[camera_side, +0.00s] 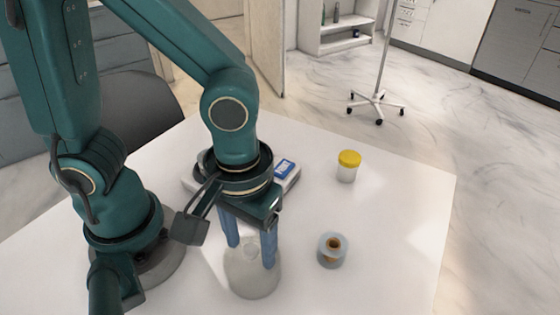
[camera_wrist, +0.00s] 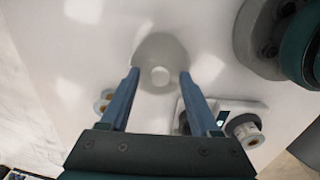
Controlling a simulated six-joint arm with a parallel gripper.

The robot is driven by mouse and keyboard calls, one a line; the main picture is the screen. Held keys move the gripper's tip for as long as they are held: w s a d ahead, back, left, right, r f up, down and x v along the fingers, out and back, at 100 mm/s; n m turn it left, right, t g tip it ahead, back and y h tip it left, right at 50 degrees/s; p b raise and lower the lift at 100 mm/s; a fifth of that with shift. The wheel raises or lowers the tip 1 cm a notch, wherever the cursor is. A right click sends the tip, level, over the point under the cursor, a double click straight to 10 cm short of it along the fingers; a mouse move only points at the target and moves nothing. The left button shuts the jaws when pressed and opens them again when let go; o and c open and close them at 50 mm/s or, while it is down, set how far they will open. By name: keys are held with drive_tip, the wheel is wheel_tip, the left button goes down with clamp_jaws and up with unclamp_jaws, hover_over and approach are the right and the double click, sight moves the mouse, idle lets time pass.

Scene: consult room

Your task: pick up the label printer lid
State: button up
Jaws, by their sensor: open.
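A pale grey, rounded, dome-like piece with a small knob on top, which I take to be the label printer lid (camera_side: 252,282), rests on the white table. It also shows in the wrist view as a grey disc (camera_wrist: 160,48) with a pale round knob. My gripper (camera_side: 250,254) points down over it, open, with its blue fingers on either side of the knob. In the wrist view my gripper (camera_wrist: 159,74) has one fingertip at each side of the dome. I cannot tell whether the fingers touch it. A white device with a blue screen (camera_side: 285,168) is partly hidden behind my wrist.
A roll (camera_side: 333,250) with a brown core lies right of the lid. A yellow-capped jar (camera_side: 348,166) stands farther back on the table (camera_side: 400,215). The table's right side is mostly clear. A wheeled stand (camera_side: 377,104) is on the floor beyond.

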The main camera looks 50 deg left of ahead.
clamp_jaws()
idle(1.5)
